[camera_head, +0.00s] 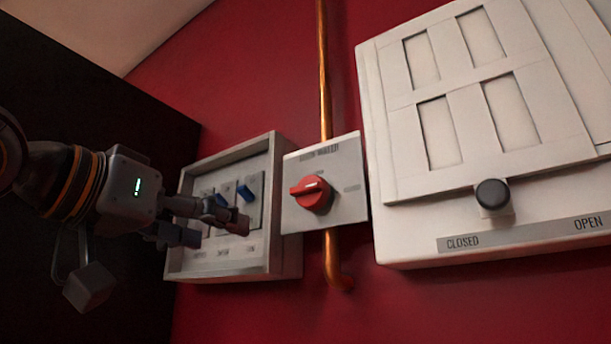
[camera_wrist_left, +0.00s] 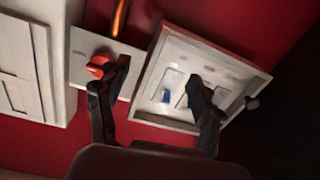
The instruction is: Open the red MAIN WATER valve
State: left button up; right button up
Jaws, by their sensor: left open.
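The red MAIN WATER valve knob (camera_head: 311,194) sits on a pale square plate (camera_head: 345,206) mounted on the red wall, with a copper pipe above and below. Its grip lies roughly level, with a light mark on it. My left gripper (camera_head: 218,228) is open and empty, to the left of the valve and in front of the switch box. In the left wrist view, one finger of the left gripper (camera_wrist_left: 158,76) partly covers the red knob (camera_wrist_left: 96,68); I cannot tell whether they touch. My right gripper is not in view.
A framed box (camera_head: 287,258) with blue switches (camera_head: 246,192) is left of the valve. A large white panel (camera_head: 400,235) with a black knob (camera_head: 492,194) and CLOSED and OPEN labels is at the right. The copper pipe (camera_head: 324,70) runs down the wall.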

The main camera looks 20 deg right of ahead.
pick_arm(q)
jog(key=m, duration=0.1)
send_near(303, 190)
jog(key=w+v, duration=0.1)
jog(key=v, duration=0.2)
jog(key=s, duration=0.1)
jog(key=shift+h, duration=0.3)
jog(key=p+x, duration=0.6)
jog(key=x, duration=0.6)
jog(key=shift+w+d+f, duration=0.1)
jog(key=shift+w+f, duration=0.05)
jog(key=shift+w, duration=0.1)
jog(key=shift+w+d+f, duration=0.1)
jog(key=shift+w+d, duration=0.2)
jog(key=c, duration=1.2)
jog(key=shift+o, duration=0.2)
